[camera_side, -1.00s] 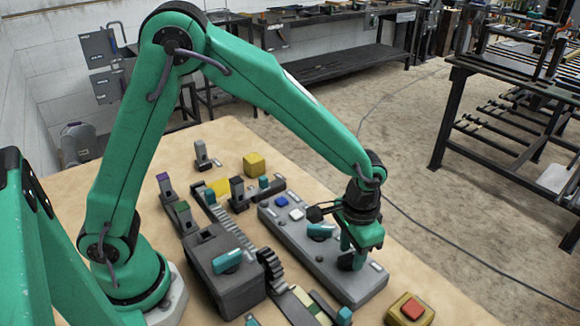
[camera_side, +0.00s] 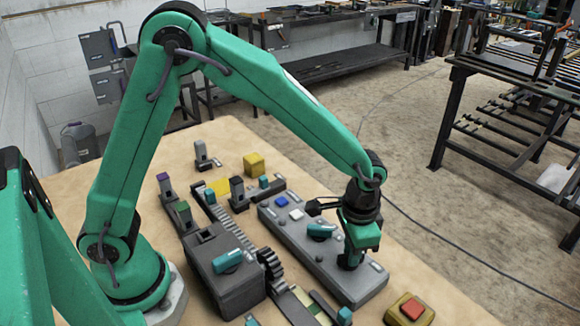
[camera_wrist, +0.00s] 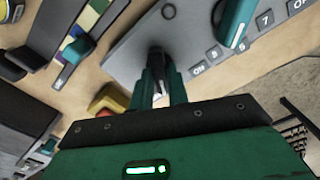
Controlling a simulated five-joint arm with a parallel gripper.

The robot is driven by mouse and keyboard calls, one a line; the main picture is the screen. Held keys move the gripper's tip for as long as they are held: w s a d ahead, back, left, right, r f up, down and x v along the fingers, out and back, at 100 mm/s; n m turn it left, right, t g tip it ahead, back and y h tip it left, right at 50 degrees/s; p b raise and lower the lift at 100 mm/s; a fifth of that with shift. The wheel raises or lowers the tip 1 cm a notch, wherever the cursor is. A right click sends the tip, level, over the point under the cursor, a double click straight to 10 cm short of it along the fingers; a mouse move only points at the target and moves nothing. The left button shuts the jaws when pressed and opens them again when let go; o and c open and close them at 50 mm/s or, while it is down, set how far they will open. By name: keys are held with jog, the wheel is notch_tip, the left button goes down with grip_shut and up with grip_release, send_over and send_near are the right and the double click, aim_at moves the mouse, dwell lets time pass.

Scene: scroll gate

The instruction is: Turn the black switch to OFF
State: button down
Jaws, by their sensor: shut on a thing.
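The black switch (camera_wrist: 157,56) is a dark knob on the grey control panel (camera_side: 356,288), near the panel's front end. My gripper (camera_wrist: 162,82) points down over it with its green fingers shut on the knob. In the side view my gripper (camera_side: 351,260) hides most of the knob. A teal knob (camera_side: 321,230) sits farther back on the same panel. It also shows in the wrist view (camera_wrist: 234,22), with small labels beside it. I cannot tell from the pictures which mark the black switch points at.
A yellow box with a red button (camera_side: 411,306) stands to the right of the panel. A grey block with a teal handle (camera_side: 238,282) and a gear (camera_side: 270,268) stand to the left. Blue and white buttons (camera_side: 288,207) are at the panel's back. A yellow cube (camera_side: 254,165) lies farther back.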

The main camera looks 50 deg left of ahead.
jog(key=shift+m, duration=1.8)
jog(key=c, duration=1.4)
grip_release()
jog(key=shift+o, duration=0.2)
jog(key=shift+r, duration=0.15)
notch_tip(320, 180, up, 7)
jog(key=shift+r, duration=0.3)
